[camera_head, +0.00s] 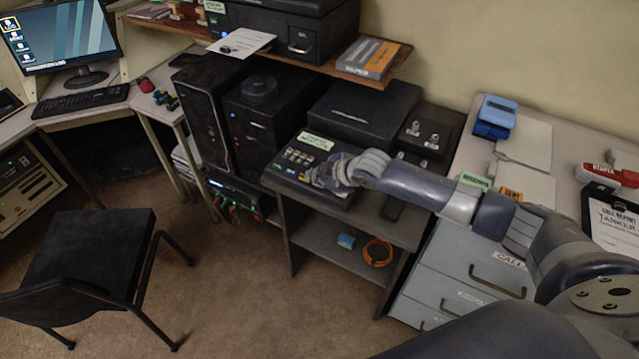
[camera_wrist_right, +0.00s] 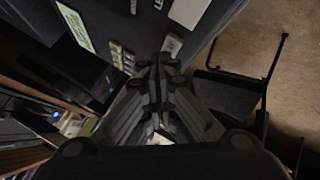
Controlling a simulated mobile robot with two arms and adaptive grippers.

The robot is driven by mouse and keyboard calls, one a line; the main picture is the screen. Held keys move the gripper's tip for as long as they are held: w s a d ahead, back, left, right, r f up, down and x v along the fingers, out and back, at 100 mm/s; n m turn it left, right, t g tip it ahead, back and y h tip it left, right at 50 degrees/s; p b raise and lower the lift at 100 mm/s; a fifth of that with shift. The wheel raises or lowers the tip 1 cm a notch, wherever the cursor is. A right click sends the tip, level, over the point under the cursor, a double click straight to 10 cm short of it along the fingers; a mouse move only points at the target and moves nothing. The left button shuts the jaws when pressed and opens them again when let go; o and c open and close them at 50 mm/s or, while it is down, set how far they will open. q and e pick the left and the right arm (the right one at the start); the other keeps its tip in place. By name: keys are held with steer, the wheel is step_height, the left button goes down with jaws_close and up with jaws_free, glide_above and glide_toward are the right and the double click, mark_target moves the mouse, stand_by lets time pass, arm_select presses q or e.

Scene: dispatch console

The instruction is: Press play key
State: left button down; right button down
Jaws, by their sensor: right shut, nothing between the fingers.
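A dark console unit with a row of light keys (camera_head: 299,155) sits on the low dark table, with a pale green label (camera_head: 317,141) on it. The keys also show in the right wrist view (camera_wrist_right: 122,57), left of the fingers. My right gripper (camera_head: 325,177) is shut and empty over the near right part of this unit. In the right wrist view a single pale key (camera_wrist_right: 172,45) lies just beyond the fingertips (camera_wrist_right: 158,62). I cannot read which key is play, and I cannot tell whether the fingertips touch anything. My left gripper is not in view.
A black box (camera_head: 362,112) stands behind the unit, and a black panel with knobs (camera_head: 428,135) to its right. Black computer towers (camera_head: 262,125) stand on the left. A grey drawer cabinet (camera_head: 465,268) is at the right. A black chair (camera_head: 85,255) stands on open floor.

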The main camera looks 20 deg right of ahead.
mark_target(317, 188)
steer(key=shift+f, duration=0.4)
stand_by(0.4)
steer(key=shift+r, duration=0.1)
steer(key=shift+r+p, duration=0.7)
steer(key=shift+p, duration=0.05)
step_height(317, 188, up, 5)
steer(key=p, duration=0.4)
steer(key=shift+p, duration=0.35)
steer(key=shift+s, duration=0.1)
stand_by(0.7)
